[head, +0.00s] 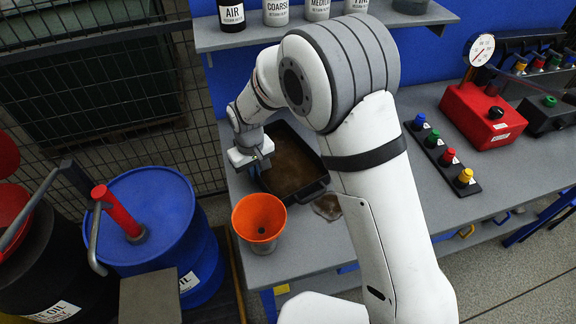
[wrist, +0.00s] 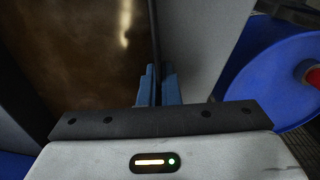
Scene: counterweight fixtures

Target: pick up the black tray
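The black tray (head: 322,182) is on the grey workbench, with a brown, shiny floor that looks like oil. My gripper (head: 262,166) is at its left wall, with the fingers pointing down. In the wrist view the two blue fingers (wrist: 157,88) are close together, one on each side of the tray's thin dark wall (wrist: 154,35), and look shut on it. The brown inside of the tray fills the left of that view. My arm hides part of the tray's right side in the head view. I see no clear gap under the tray.
An orange funnel cup (head: 259,222) stands just in front of the tray, beside a dark wet patch (head: 327,207). A blue drum (head: 150,215) with a red-handled pump is at the left. A shelf (head: 250,36) with bottles is behind. A red gauge box (head: 482,115) is at right.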

